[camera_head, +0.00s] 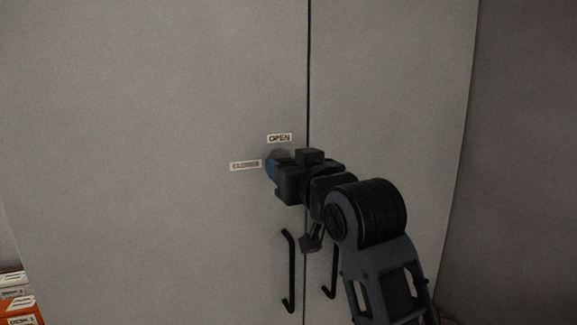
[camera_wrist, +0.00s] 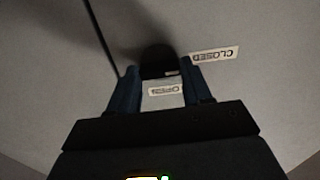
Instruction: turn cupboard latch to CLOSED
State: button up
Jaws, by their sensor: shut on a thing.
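The cupboard latch (camera_wrist: 158,57) shows in the wrist view as a dark rounded piece between my fingertips. My gripper (camera_wrist: 160,70) is shut on it, with one blue finger on each side. In the head view my gripper (camera_head: 271,169) is against the left door near the centre seam and hides most of the latch. An OPEN label (camera_head: 279,138) is just above the gripper, and a CLOSED label (camera_head: 246,165) is just left of it. In the wrist view the OPEN label shows between the fingers and the CLOSED label at upper right. I cannot tell which way the latch points.
The grey cupboard doors (camera_head: 150,90) meet at a dark vertical seam. Two black bar handles stand below the gripper, the left one (camera_head: 290,272) in clear view and the right one (camera_head: 333,272) close to my arm. Orange labelled boxes (camera_head: 20,309) are at lower left.

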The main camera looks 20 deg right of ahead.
jog(key=shift+f, duration=0.1)
jog(key=o, duration=1.1)
jog(key=shift+c, duration=0.2)
jog(key=s+b, duration=0.1)
jog(key=s, duration=0.6)
jog(key=shift+s, duration=0.4)
